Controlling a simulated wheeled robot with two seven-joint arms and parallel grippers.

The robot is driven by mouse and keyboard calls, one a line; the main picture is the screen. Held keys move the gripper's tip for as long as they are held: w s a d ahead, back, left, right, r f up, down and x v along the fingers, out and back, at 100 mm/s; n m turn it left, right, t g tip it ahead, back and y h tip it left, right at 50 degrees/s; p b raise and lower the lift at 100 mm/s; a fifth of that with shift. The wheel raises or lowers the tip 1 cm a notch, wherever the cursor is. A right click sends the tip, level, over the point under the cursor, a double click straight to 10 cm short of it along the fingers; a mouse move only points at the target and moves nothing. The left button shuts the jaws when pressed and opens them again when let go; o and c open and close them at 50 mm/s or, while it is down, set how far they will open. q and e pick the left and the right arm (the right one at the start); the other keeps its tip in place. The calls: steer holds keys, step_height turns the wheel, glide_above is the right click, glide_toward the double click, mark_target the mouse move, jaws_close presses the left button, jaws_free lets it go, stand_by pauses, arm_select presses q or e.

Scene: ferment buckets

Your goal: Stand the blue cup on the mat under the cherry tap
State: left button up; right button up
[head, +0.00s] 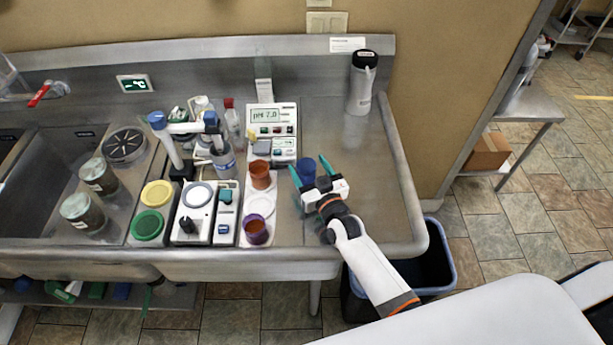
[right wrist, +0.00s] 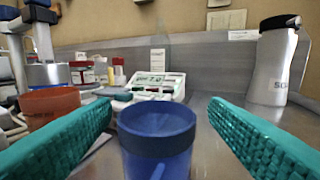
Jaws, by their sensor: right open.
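The blue cup (head: 306,172) stands upright on the steel counter, right of a pale strip. My right gripper (head: 311,168) is open, its teal fingers on either side of the cup. In the right wrist view the blue cup (right wrist: 157,140) is between the spread fingers (right wrist: 160,122), with gaps on both sides. I cannot make out a cherry tap for certain. The pale strip (head: 259,222) has an empty white round spot in its middle; I cannot tell whether this is the mat. My left gripper is not in view.
An orange cup (head: 260,174) and a purple cup (head: 257,231) stand on the strip. A pH meter (head: 272,118) is behind them, and a scale (head: 197,196) and bottles are left. A white flask (head: 361,85) stands at the back right. The right counter is mostly clear.

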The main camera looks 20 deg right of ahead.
mark_target(303, 160)
steer(key=w, duration=0.2)
steer(key=w+b, duration=0.1)
steer(key=shift+w+a+f, duration=0.15)
steer(key=shift+w+a, duration=0.1)
steer(key=shift+a, duration=0.05)
steer(key=shift+s, duration=0.1)
steer(key=shift+c, duration=0.3)
steer(key=c, duration=1.1)
